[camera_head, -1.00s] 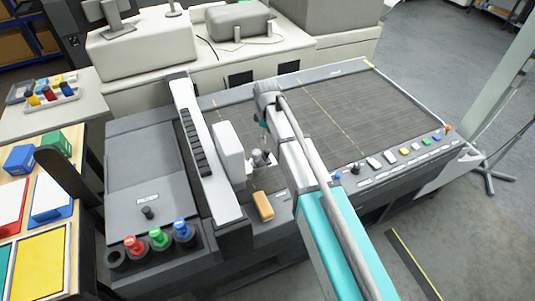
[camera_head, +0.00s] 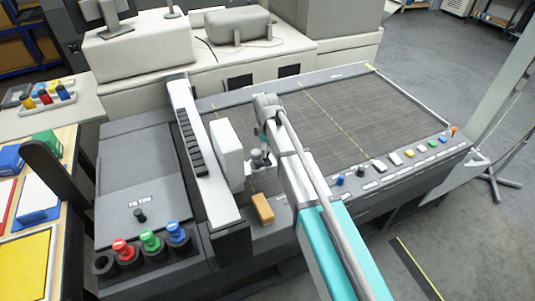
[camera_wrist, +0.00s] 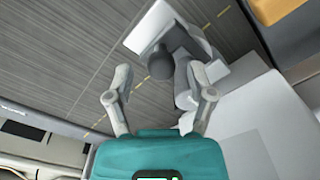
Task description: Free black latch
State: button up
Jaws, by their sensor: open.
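A dark round knob (camera_wrist: 160,62) sits on a grey, angular latch-like part (camera_wrist: 185,65) in the wrist view; I take it for the black latch. In the head view this part (camera_head: 258,160) is small, beside the white housing (camera_head: 226,155) on the cutting machine, and partly hidden by my arm. My gripper (camera_wrist: 158,80) is open, its two fingers spread on either side of the knob in the picture. No contact with the knob is visible, and the gap in depth cannot be told. In the head view my gripper (camera_head: 262,134) is just above the latch part.
A long grey-and-white gantry (camera_head: 205,165) crosses the machine at left. A tan block (camera_head: 262,208) is at the front edge. Coloured buttons (camera_head: 408,153) line the right front. Red, green and blue knobs (camera_head: 150,240) stand at front left. The slatted bed (camera_head: 345,105) is clear.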

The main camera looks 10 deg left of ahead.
jog(key=shift+f, duration=0.35)
grip_shut()
dwell(0.3)
